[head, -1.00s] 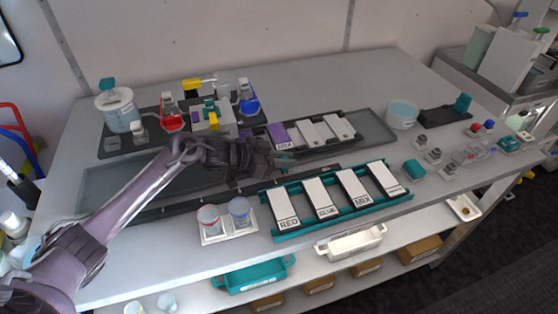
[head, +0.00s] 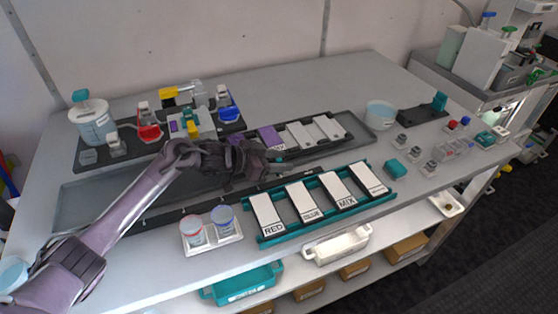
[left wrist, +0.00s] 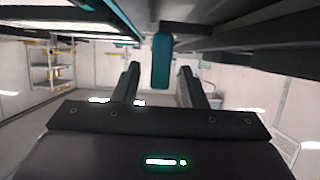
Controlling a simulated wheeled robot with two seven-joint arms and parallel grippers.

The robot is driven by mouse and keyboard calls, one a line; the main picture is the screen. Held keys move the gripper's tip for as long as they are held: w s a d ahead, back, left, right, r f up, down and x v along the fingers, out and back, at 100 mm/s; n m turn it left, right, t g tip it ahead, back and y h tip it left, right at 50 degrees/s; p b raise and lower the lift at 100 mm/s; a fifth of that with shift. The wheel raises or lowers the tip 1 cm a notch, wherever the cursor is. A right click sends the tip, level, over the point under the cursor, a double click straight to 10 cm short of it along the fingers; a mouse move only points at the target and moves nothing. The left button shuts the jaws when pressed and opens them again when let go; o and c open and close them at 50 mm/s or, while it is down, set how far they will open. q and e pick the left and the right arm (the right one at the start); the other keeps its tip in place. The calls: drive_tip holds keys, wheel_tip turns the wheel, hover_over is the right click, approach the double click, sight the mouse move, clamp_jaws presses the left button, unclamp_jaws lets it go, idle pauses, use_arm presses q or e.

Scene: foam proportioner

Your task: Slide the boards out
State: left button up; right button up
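Several white boards lie in a teal rack at the table's front: one marked RED (head: 267,212), one marked MIX (head: 338,188), others beside them. More boards, a purple one (head: 269,137) and white ones (head: 300,134), lie in a dark rack behind. My left gripper (head: 282,160) is low over the table, between the two racks, just in front of the dark one. In the left wrist view its fingers (left wrist: 160,88) are apart, with a teal tab (left wrist: 162,60) between them and gaps on both sides. My right gripper is out of view.
Two cups in a white holder (head: 213,238) stand left of the teal rack (head: 382,200). Flasks and a white jar (head: 93,122) stand at back left. A bowl (head: 380,114) and small blocks are at right. Bins sit on the shelf below.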

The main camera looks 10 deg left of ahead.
use_arm(q)
drive_tip(key=shift+a, duration=0.1)
drive_tip(key=shift+s+a, duration=0.2)
drive_tip(key=shift+a, duration=0.1)
drive_tip(key=b+v, duration=0.1)
drive_tip(key=v, duration=0.6)
drive_tip(key=shift+b, duration=0.35)
drive_tip(key=shift+d+r, duration=0.1)
